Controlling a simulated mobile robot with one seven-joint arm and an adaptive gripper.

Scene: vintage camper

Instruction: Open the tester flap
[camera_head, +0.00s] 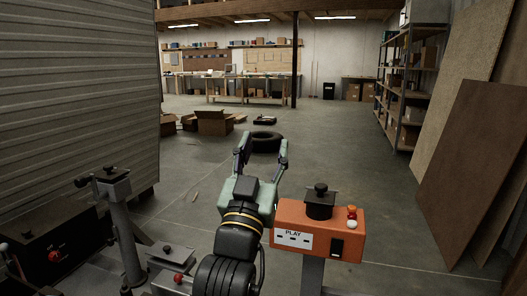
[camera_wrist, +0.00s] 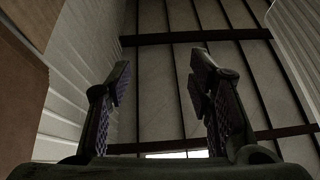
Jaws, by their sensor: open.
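I cannot clearly make out a flap named as the tester's. An orange box (camera_head: 262,233) with a white "PLAY" label stands on a grey post, right beside my arm.
A dark box with a red knob (camera_head: 54,255) and a grey post with a black top (camera_head: 115,185) stand at left, beside a ribbed wall (camera_head: 75,90). Leaning boards (camera_head: 475,160) and a shelf (camera_head: 405,90) line the right.

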